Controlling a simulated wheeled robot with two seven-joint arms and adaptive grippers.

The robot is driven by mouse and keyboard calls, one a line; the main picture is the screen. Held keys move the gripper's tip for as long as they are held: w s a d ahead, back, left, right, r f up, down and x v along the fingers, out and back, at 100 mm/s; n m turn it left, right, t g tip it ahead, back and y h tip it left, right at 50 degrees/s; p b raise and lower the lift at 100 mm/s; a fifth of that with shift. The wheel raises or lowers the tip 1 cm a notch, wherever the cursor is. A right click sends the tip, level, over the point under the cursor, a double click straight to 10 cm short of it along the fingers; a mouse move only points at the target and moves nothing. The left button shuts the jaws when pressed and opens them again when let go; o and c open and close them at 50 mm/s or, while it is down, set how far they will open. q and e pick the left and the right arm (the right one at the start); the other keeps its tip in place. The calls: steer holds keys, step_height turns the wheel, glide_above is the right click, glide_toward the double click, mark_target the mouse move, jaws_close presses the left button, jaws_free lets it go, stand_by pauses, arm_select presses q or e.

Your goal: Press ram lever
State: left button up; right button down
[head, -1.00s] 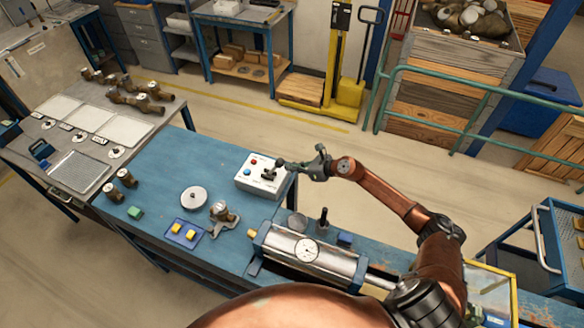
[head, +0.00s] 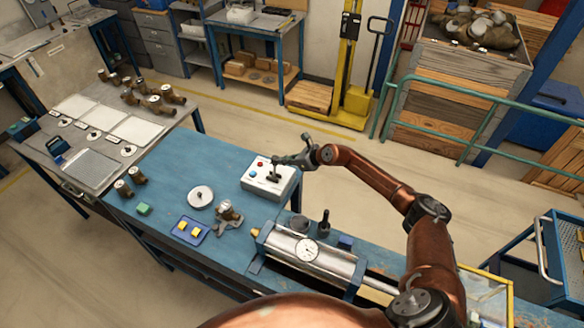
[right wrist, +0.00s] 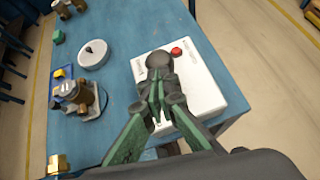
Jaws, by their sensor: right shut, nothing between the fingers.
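The white control box (head: 255,185) stands on the blue bench, with a red and a blue button and a black lever (head: 273,174) on its top. In the right wrist view, the lever's dark ball knob (right wrist: 159,60) is just beyond my fingertips, over the white box top (right wrist: 205,85). My right gripper (head: 284,160) is shut and empty, at the lever's upper end from the right. Whether the fingers touch the knob I cannot tell. The fingers hide much of the lever's stem in the wrist view. My left gripper is not in view.
A cylinder with a dial gauge (head: 306,250) lies at the bench front, with a black upright handle (head: 324,222) behind it. A green rail (head: 440,88) is beyond.

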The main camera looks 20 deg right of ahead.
steer(key=w+a, duration=0.1)
steer(key=w+a+r+g, duration=0.1)
steer(key=w, duration=0.1)
steer(key=shift+a+r+h+p, duration=0.1)
steer(key=shift+r+h+p, duration=0.1)
steer(key=shift+h+p, duration=0.2)
steer(key=w+a+g+h+b, duration=0.1)
steer(key=w, duration=0.1)
steer(key=w+a+f+g+h+b, duration=0.1)
steer(key=w+a+b, duration=0.1)
steer(key=shift+a, duration=0.45)
step_height(320, 180, up, 12)
steer(key=r, duration=0.1)
glide_above(276, 158)
steer(key=a, duration=0.3)
steer(key=shift+d+f+b, duration=0.2)
steer(key=shift+f+b, duration=0.05)
steer(key=shift+b, duration=0.15)
